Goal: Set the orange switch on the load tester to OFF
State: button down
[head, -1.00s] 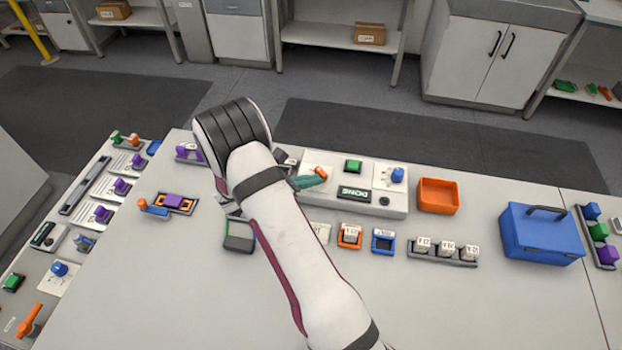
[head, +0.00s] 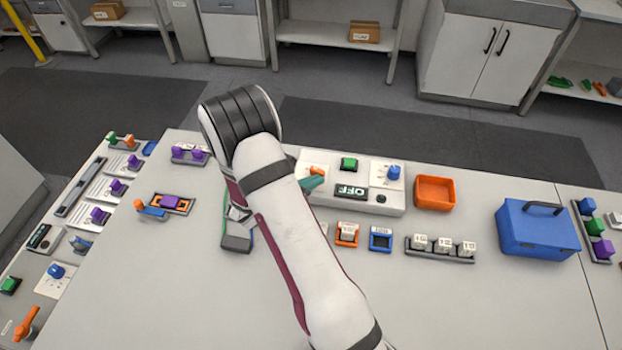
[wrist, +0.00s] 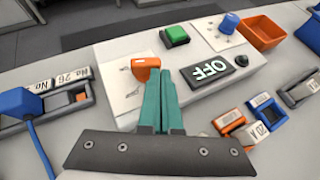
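The load tester is a white box (head: 378,205) at the back of the bench. Its display (head: 351,191) reads OFF; the display also shows in the wrist view (wrist: 209,68). The orange switch (wrist: 146,68) sits on a white plate at the box's left end, its lever lying sideways; its top also shows in the head view (head: 317,169). My gripper (wrist: 160,72) has its two teal fingers together, with nothing seen between them. The fingertips are right beside the switch, partly covering it; contact cannot be told. In the head view my gripper (head: 313,182) is partly behind my arm.
A green button (head: 349,163) and blue knob (head: 393,173) are on the same box. An orange tray (head: 435,193) stands to its right, a blue case (head: 537,231) farther right. Small blocks in holders (head: 440,247) lie in front. The front right bench is clear.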

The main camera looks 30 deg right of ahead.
aim_at(326, 188)
jog(key=shift+s+d+n+t, duration=0.15)
jog(key=shift+d+n+t, duration=0.05)
jog(key=shift+n+t, duration=0.1)
jog(key=shift+s+d, duration=0.2)
jog(key=shift+d, duration=0.4)
jog(key=shift+s+d, duration=0.2)
jog(key=shift+d, duration=0.4)
jog(key=shift+w, duration=0.1)
dwell(0.7)
jog(key=shift+w+a, duration=0.35)
jog(key=shift+w, duration=0.55)
jog(key=shift+a+r, duration=0.25)
jog(key=shift+a, duration=0.05)
jog(key=s+v, duration=0.1)
jog(key=v, duration=1.4)
jog(key=shift+d, duration=0.25)
